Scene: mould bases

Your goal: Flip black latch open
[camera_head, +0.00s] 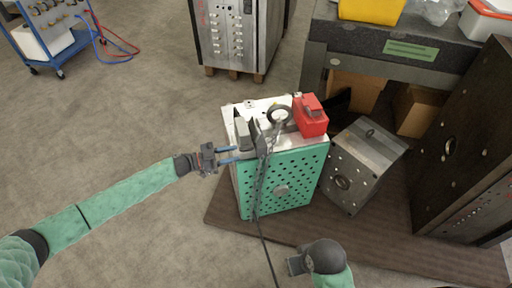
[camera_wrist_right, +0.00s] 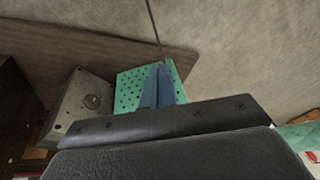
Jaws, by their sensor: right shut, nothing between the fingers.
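A mould base with a green perforated front (camera_head: 282,178) and a pale top stands in the middle of the head view. A dark strip (camera_head: 259,139), which may be the black latch, is at its top left beside a grey block (camera_head: 242,133). A chain and lifting ring lie close by, so the latch's state is unclear. My left gripper (camera_head: 234,154) is at the left side of the base, its blue fingers apart and empty. My right gripper (camera_wrist_right: 161,66) is shut and empty, pointing toward the green front in the wrist view. Whether either touches is unclear.
A red block (camera_head: 310,116) sits on the base's top right. A grey mould block (camera_head: 360,164) leans at right on the brown mat (camera_head: 390,254). A tall dark mould (camera_head: 470,140) and a workbench (camera_head: 400,45) stand beyond.

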